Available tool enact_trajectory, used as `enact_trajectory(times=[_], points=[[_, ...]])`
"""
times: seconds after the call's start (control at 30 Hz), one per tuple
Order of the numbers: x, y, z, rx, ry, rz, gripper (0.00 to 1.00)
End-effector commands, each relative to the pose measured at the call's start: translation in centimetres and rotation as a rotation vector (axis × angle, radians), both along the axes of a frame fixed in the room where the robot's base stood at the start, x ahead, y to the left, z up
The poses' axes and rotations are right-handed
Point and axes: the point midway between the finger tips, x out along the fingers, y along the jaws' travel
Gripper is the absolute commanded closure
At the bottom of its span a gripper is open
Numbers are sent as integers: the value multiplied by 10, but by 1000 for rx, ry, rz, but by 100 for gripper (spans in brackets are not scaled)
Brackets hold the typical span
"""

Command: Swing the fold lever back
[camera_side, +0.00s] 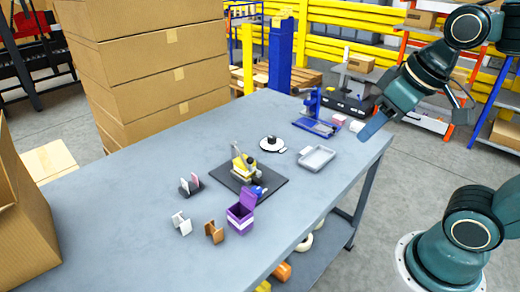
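The folder gluer, a small device with a yellow body (244,166), sits on a black base plate (266,196) near the middle of the table. A thin light-grey lever (236,149) stands up from it, tilted slightly left; I take it to be the fold lever. A small blue part (261,191) shows at the front of the device. My gripper (371,131) is up at the right, above the table's right edge, well apart from the device. Its fingers are seen edge-on, so their opening does not show. Nothing is visibly held.
A purple open box (240,218), a brown holder (214,232), a white holder (181,224) and a dark rack (190,185) stand around the device. A white disc with a black knob (272,144), a grey tray (317,158) and a blue stand (316,126) are farther back.

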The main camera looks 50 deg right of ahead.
Motion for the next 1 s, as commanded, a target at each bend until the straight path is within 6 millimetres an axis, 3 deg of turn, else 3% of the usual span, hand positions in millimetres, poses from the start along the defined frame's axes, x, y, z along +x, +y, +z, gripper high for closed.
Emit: enact_trajectory(times=[0.47,0.77,1.0], points=[[94,2,15,5,135,-7,60],[158,3,3,6,221,-13,60],[208,5,-18,7,288,-17,60]])
